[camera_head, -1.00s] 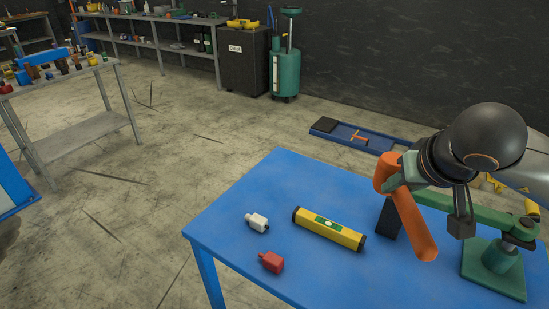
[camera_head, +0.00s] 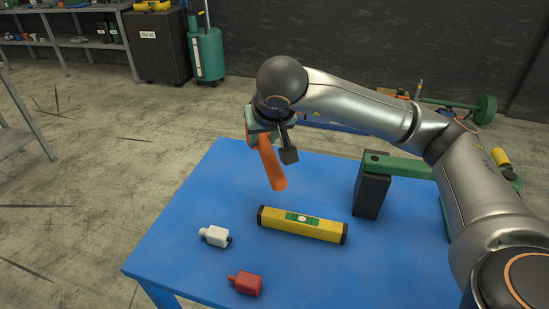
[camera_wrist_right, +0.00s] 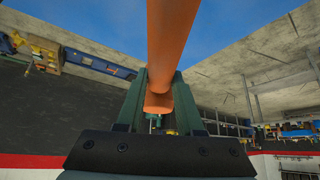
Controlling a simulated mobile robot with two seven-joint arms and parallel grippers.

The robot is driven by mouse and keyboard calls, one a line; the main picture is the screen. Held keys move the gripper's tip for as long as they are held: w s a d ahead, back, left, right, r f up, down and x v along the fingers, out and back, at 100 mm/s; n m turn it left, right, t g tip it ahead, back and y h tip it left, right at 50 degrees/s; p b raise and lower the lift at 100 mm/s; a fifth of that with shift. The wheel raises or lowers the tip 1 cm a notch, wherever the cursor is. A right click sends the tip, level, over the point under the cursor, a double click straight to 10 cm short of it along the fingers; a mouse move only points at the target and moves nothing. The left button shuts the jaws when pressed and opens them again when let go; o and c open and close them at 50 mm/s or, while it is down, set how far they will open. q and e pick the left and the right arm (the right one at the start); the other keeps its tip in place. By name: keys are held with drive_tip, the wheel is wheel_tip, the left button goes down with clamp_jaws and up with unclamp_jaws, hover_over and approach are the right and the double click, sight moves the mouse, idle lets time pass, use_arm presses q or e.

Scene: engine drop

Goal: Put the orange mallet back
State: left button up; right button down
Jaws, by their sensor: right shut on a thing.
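The orange mallet (camera_head: 271,164) is held in the air over the far left part of the blue table (camera_head: 190,205), tilted with one end pointing down. My right gripper (camera_head: 258,132) is shut on it. In the right wrist view, the mallet (camera_wrist_right: 168,45) runs up between the green fingers of the right gripper (camera_wrist_right: 157,92), with the blue table beyond. The arm and wrist partly hide the mallet's upper end in the head view. My left gripper is not in view.
On the table lie a yellow level (camera_head: 275,227), a white piece (camera_head: 214,236) and a red piece (camera_head: 246,283). A black block (camera_head: 370,192) stands under a green bar (camera_head: 398,166) at right. A dark cabinet (camera_head: 158,50) and a green cylinder (camera_head: 207,55) stand at the back.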

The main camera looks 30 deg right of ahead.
drive_tip(key=shift+m+h, duration=0.5)
drive_tip(key=shift+m, duration=0.3)
drive_tip(key=d+f+b, duration=0.1)
drive_tip(key=f+b, duration=0.1)
drive_tip(key=f, duration=0.1)
drive_tip(key=d+f+b, duration=0.1)
drive_tip(key=f+b, duration=0.1)
drive_tip(key=f, duration=0.2)
drive_tip(key=d+f+b, duration=0.2)
drive_tip(key=f+b, duration=0.1)
drive_tip(key=f, duration=0.1)
drive_tip(key=shift+w, duration=0.15)
drive_tip(key=shift+f+b, duration=0.5)
drive_tip(key=shift+f, duration=0.25)
use_arm(q)
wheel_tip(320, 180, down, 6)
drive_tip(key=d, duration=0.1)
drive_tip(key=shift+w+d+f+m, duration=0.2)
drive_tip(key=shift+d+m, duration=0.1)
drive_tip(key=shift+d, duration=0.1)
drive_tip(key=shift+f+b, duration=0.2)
drive_tip(key=shift+b, duration=0.1)
use_arm(e)
drive_tip(key=shift+f, duration=0.25)
